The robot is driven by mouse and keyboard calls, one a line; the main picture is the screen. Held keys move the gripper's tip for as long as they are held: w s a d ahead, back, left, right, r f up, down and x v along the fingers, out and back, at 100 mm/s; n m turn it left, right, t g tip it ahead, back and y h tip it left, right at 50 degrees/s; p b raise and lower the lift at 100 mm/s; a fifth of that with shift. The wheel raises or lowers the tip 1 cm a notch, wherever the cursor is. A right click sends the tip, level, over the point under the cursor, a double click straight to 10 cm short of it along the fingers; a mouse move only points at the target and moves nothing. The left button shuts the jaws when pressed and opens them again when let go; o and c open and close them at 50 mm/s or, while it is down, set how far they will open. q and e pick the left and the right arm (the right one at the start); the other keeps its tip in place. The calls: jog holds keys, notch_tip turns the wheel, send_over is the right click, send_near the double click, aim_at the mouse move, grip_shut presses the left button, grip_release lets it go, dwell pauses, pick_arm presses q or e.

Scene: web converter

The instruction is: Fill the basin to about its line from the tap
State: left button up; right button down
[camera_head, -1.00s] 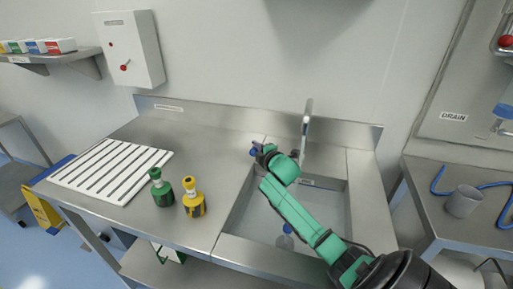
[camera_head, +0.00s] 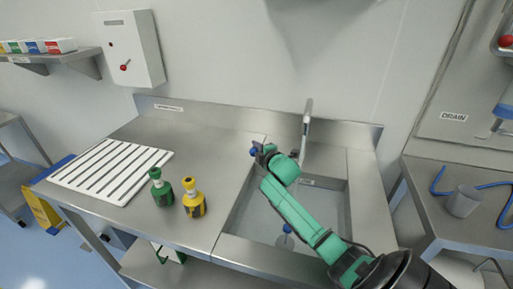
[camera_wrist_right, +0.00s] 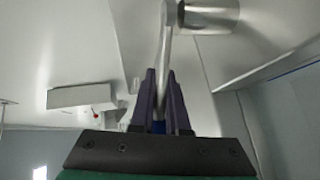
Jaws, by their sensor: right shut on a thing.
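The steel basin (camera_head: 335,203) is sunk into the right part of the counter, with a small label on its back wall. My right arm crosses it and hides part of its inside. I cannot tell the water level or see the line clearly. The tap (camera_head: 307,125) stands upright behind the basin; it also shows in the wrist view (camera_wrist_right: 166,45). My left gripper is out of view.
A small blue-topped object (camera_head: 286,240) is in the basin beside my arm. A green bottle (camera_head: 161,190) and a yellow bottle (camera_head: 193,200) stand left of the basin, near a white slatted rack (camera_head: 110,170). A grey cup (camera_head: 463,201) stands on the right-hand table.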

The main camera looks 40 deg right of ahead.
dwell(0.5)
jog(key=shift+s+r+n+y+p, duration=0.1)
jog(key=shift+s+n+y+p, duration=0.4)
jog(key=shift+n+y+p, duration=0.55)
jog(key=shift+s+n+t+y+p, duration=0.35)
jog(key=shift+s+y+p, duration=0.1)
jog(key=shift+y, duration=0.4)
jog(key=shift+s+f+n+y+b, duration=0.35)
jog(key=shift+n+y, duration=0.25)
jog(key=shift+y, duration=0.2)
jog(key=shift+s+n+y+b, duration=0.3)
jog(key=shift+n+y+b, duration=0.4)
jog(key=shift+y+b, duration=0.15)
jog(key=shift+s+r+y, duration=0.15)
jog(key=shift+y, duration=0.3)
jog(key=shift+a, duration=0.1)
jog(key=c, duration=0.9)
grip_release()
